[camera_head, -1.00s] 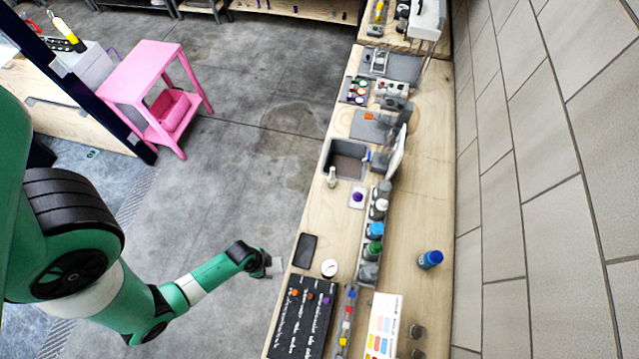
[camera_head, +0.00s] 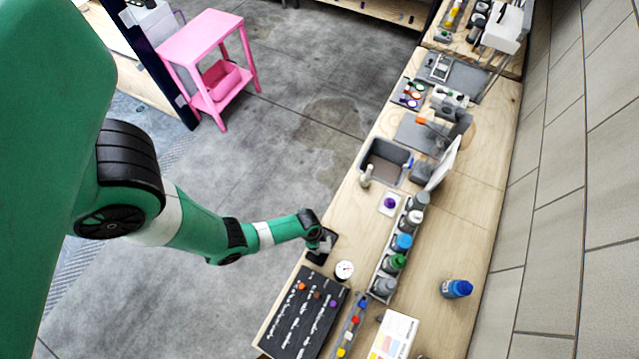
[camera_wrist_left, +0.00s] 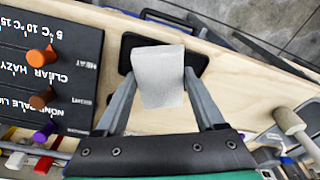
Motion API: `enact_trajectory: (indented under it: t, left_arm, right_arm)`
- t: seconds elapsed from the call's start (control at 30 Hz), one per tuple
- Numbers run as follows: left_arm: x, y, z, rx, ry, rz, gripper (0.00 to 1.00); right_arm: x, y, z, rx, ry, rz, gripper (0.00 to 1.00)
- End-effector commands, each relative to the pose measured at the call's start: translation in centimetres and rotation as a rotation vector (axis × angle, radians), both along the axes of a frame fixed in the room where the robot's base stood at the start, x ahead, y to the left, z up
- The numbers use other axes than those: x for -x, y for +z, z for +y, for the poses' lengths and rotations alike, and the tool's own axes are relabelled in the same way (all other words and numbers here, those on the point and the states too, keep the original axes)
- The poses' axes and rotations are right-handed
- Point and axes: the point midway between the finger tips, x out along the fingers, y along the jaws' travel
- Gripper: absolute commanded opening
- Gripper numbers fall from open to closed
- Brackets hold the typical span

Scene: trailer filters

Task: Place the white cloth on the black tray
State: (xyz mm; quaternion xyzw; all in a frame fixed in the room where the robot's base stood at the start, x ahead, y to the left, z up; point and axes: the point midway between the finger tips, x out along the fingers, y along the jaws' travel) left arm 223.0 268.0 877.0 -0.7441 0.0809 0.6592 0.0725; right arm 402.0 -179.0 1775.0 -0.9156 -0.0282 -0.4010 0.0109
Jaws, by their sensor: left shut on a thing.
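My left gripper (camera_wrist_left: 160,82) is shut on the white cloth (camera_wrist_left: 160,76), a small pale folded rectangle held between its two fingers. The black tray (camera_wrist_left: 197,62), a dark shape with rounded corners, is behind the cloth in the left wrist view, and the cloth covers its middle. In the head view my left gripper (camera_head: 325,243) is over the black tray (camera_head: 317,258) at the bench's left edge and hides part of it. I cannot tell whether the cloth touches the tray. My right gripper is not in view.
A black board with coloured pegs (camera_head: 306,312) lies close to the tray. A round white gauge (camera_head: 344,270) is on its other side. A rack of bottles (camera_head: 384,262) and a sink (camera_head: 384,160) are along the wooden bench. A blue bottle (camera_head: 456,289) lies near the wall.

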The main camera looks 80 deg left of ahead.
Motion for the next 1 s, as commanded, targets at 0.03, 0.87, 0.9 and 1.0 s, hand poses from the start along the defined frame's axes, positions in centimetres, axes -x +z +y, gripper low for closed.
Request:
enact_trajectory:
  t: [0.03, 0.87, 0.9, 1.0]
  left_arm:
    - [-0.2, -0.3, 0.1, 0.000, 0.000, -0.001, 0.00]
    - [-0.7, -4.0, 0.2, 0.000, -0.001, 0.000, 1.00]
    - [-0.7, -4.0, 0.2, 0.000, -0.001, 0.000, 1.00]
    - [-0.7, -4.0, 0.2, 0.000, -0.001, 0.000, 1.00]
  right_arm:
    - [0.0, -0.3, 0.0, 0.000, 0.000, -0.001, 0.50]
    - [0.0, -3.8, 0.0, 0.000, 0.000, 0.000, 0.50]
    - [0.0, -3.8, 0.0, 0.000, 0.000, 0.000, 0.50]
    - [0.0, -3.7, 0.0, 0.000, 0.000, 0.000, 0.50]
